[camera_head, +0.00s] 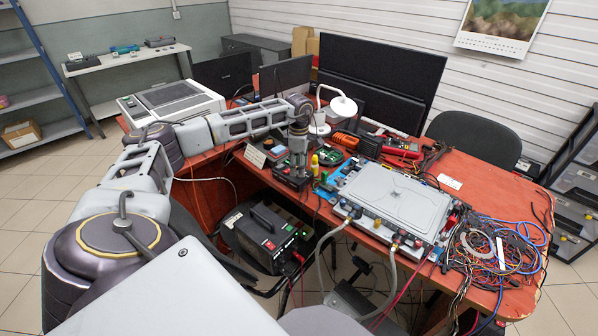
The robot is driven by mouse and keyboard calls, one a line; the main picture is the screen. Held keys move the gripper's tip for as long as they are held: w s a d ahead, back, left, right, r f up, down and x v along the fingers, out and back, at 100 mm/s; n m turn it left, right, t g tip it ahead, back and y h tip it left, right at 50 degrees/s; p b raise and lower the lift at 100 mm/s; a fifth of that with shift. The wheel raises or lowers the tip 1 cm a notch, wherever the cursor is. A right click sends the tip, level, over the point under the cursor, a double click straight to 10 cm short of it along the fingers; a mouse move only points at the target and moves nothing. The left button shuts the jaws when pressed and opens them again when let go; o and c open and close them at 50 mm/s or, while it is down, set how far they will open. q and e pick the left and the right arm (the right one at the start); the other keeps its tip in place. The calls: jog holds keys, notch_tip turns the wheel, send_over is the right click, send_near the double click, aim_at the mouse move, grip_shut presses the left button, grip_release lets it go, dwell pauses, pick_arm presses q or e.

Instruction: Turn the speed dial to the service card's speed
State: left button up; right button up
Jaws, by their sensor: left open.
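My left arm reaches in from the left, and my left gripper (299,168) points down over a small dark unit (290,181) near the front edge of the red table (480,190). The gripper is open; its fingertips are small here, and I cannot tell whether they touch anything. No speed dial can be made out; the gripper covers part of the dark unit. A small pale card (255,156) stands just left of the gripper. Writing on either is too small to read. My right gripper is not in view.
A grey metal case (392,200) with hoses at its front stands right of the gripper. Tangled cables (500,250) cover the right end. A black power unit (268,238) sits below.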

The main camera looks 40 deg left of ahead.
pick_arm(q)
jog(key=shift+f, duration=1.25)
grip_shut()
